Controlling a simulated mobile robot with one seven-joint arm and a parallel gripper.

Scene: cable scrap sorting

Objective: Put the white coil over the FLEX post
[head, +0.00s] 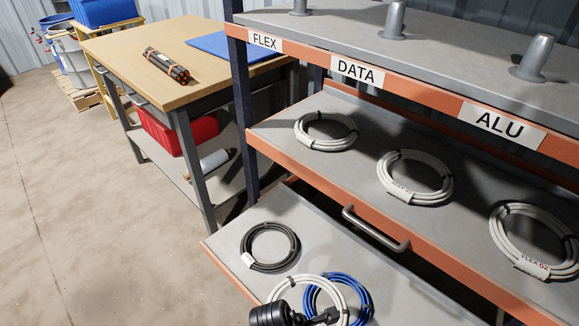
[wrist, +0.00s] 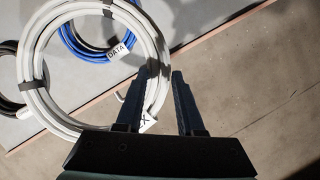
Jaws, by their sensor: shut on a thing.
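The white coil (head: 283,285) is over the pulled-out drawer at the bottom of the head view, overlapping the blue coil (head: 349,285). It looms large in the wrist view (wrist: 31,75), with black ties and a partly hidden white tag. My gripper (wrist: 163,75) is shut on the right side of its ring. In the head view my gripper (head: 322,318) is at the bottom edge, partly cut off. Whether the coil touches the drawer I cannot tell. The FLEX post (head: 300,7), cut off at the top, stands bare on the upper shelf behind the FLEX label (head: 264,41).
The DATA post (head: 394,20) and ALU post (head: 533,58) stand right of it. Several pale coils (head: 415,178) lie on the middle shelf (head: 290,135). A black coil (head: 270,247) lies in the drawer (head: 225,242). A wooden workbench (head: 125,55) stands left; the floor there is clear.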

